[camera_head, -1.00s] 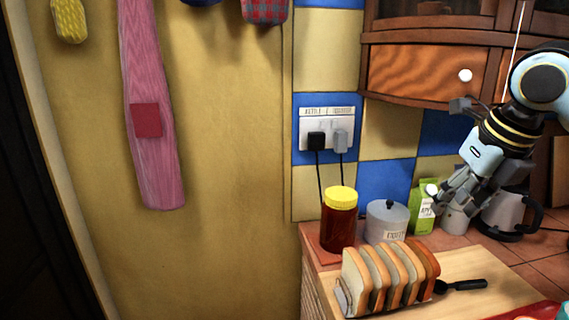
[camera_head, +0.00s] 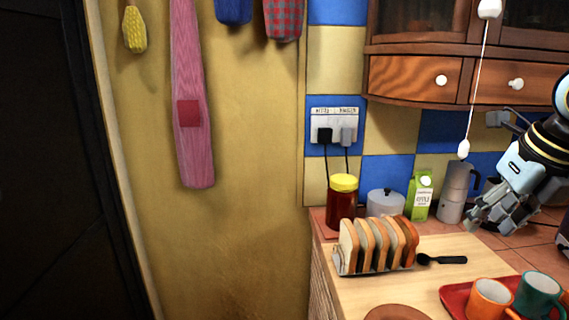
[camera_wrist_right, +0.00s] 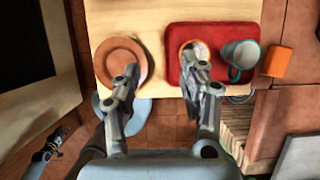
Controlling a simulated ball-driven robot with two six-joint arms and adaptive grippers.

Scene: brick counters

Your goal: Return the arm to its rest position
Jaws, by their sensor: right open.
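My right gripper (camera_head: 482,219) shows at the right of the head view, in front of the back of the counter and to the right of the metal coffee pot. In the right wrist view my right gripper (camera_wrist_right: 158,75) has its two fingers spread wide with nothing between them. It hangs over the front edge of the wooden board (camera_wrist_right: 154,45), between a round terracotta plate (camera_wrist_right: 121,50) and a red tray (camera_wrist_right: 212,36).
A toast rack with bread (camera_head: 377,245), a jar with a yellow lid (camera_head: 341,205), a grey pot (camera_head: 385,203) and a green carton (camera_head: 421,194) stand on the counter. An orange mug (camera_head: 490,299) and a teal mug (camera_head: 539,293) stand on the tray. A pull cord (camera_head: 475,90) hangs nearby.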

